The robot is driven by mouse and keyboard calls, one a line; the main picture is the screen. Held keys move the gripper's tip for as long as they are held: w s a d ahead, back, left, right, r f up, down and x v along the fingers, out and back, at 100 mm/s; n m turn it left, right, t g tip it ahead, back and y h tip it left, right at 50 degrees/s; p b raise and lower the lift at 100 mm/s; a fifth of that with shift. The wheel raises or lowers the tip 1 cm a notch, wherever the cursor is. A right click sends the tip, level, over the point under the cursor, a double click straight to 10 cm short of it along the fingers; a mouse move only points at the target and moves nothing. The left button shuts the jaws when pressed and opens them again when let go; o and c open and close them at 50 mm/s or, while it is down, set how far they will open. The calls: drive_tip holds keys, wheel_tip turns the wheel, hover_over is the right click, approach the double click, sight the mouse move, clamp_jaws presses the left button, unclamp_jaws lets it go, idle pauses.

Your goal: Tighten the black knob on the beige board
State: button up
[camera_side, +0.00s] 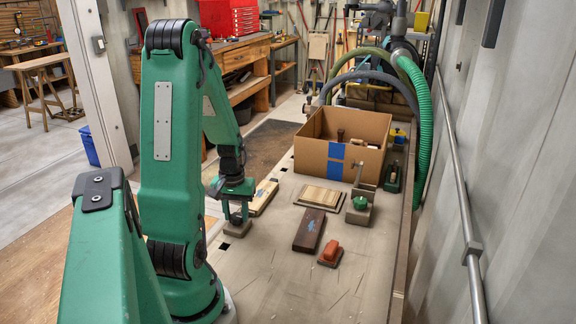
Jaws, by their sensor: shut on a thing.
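My gripper (236,214) points straight down at the left side of the worktop, below my green arm. It is shut on the black knob (236,218), which is small, dark and mostly hidden between the jaws. The beige board (238,230) is a small, dull grey-beige block lying flat on the worktop directly under the gripper. Whether the knob sits tight against the board cannot be told from here.
A pale wooden piece (262,197) lies close behind my gripper. A cardboard box (312,154) stands behind. The front worktop is clear.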

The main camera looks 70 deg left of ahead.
sight(237, 216)
drive_tip(key=shift+m, duration=2.3)
drive_tip(key=o, duration=1)
drive_tip(key=shift+r, duration=3.95)
